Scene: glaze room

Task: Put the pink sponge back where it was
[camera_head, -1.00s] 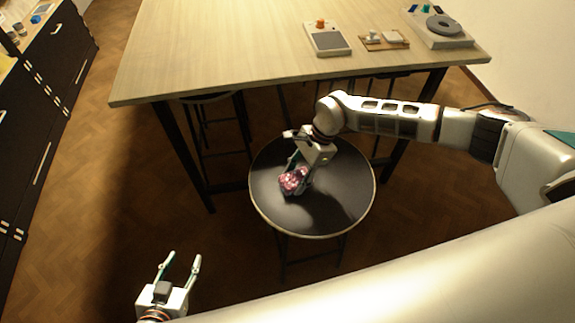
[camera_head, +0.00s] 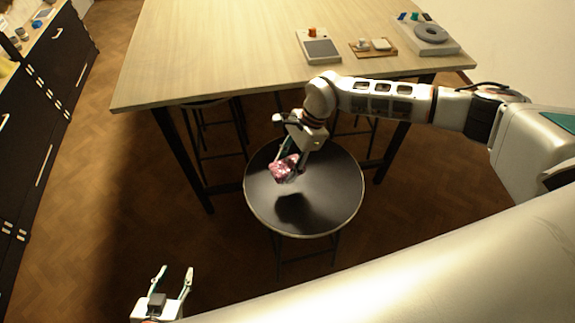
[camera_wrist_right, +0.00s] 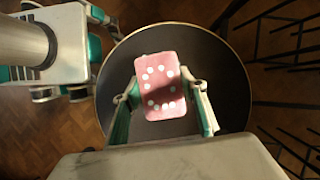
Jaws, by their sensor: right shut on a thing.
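The pink sponge (camera_head: 285,168) has white dots and is held in my right gripper (camera_head: 291,160), above the round black stool (camera_head: 335,205). In the right wrist view the pink sponge (camera_wrist_right: 165,88) sits between both fingers of my right gripper (camera_wrist_right: 163,92), with the dark stool top (camera_wrist_right: 210,62) behind it. A shadow lies on the stool top below the sponge, apart from it. My left gripper (camera_head: 172,284) is open and empty at the bottom left, over the floor.
A pale wooden table (camera_head: 210,60) stands behind the stool. It holds a scale-like device (camera_head: 318,48), a small board (camera_head: 373,48) with items, and a grey wheel unit (camera_head: 430,36) along its right side. Dark cabinets (camera_head: 45,100) line the left. The table's left and middle are clear.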

